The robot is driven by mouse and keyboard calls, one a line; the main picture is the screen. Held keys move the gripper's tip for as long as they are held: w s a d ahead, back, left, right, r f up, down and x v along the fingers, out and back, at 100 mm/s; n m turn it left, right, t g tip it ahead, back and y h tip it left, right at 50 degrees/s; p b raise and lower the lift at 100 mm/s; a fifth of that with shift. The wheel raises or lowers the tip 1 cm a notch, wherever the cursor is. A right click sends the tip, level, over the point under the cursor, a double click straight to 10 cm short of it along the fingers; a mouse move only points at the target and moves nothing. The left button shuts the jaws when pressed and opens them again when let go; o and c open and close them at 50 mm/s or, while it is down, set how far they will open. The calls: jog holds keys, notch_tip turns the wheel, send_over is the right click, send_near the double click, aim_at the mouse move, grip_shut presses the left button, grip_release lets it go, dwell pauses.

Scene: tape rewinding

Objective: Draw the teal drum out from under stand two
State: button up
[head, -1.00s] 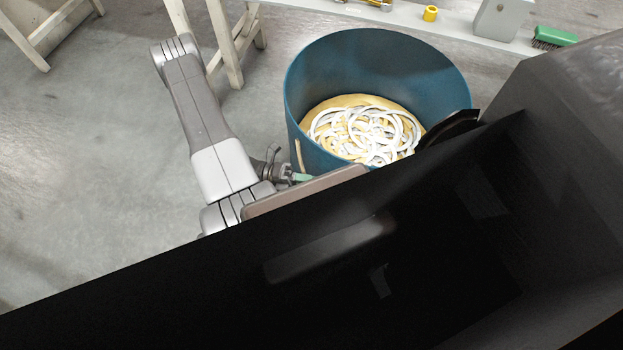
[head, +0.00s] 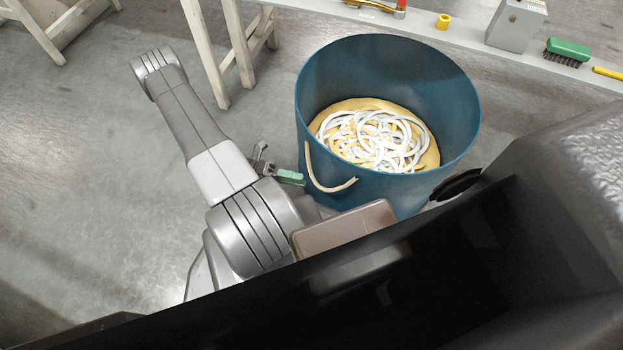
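The teal drum (head: 388,190) stands upright on the floor, open at the top. Tan material and a tangle of white loops (head: 375,140) fill its lower part. A cream handle (head: 326,186) hangs in a curve on its near left side. My gripper (head: 290,177), with a green fingertip pad showing, is just left of the handle, apart from it or barely beside it. Nothing shows between its fingers, but I cannot tell whether it is open or shut. My dark body hides the drum's base.
Pale wooden trestle legs (head: 240,45) stand behind and left of the drum. A grey bench edge (head: 470,48) runs behind it, bearing a yellow ring (head: 443,21), a grey block (head: 515,22) and a green brush (head: 567,51). The floor (head: 100,170) at left is clear.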

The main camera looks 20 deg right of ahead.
aim_at(319, 183)
jog(key=v, duration=0.6)
jog(key=shift+w+a+p, duration=0.15)
jog(key=shift+a+p, duration=0.15)
jog(key=shift+p, duration=0.05)
jog(key=b+x, duration=0.2)
jog(key=x, duration=1.1)
jog(key=shift+d, duration=0.35)
jog(key=shift+s, duration=0.2)
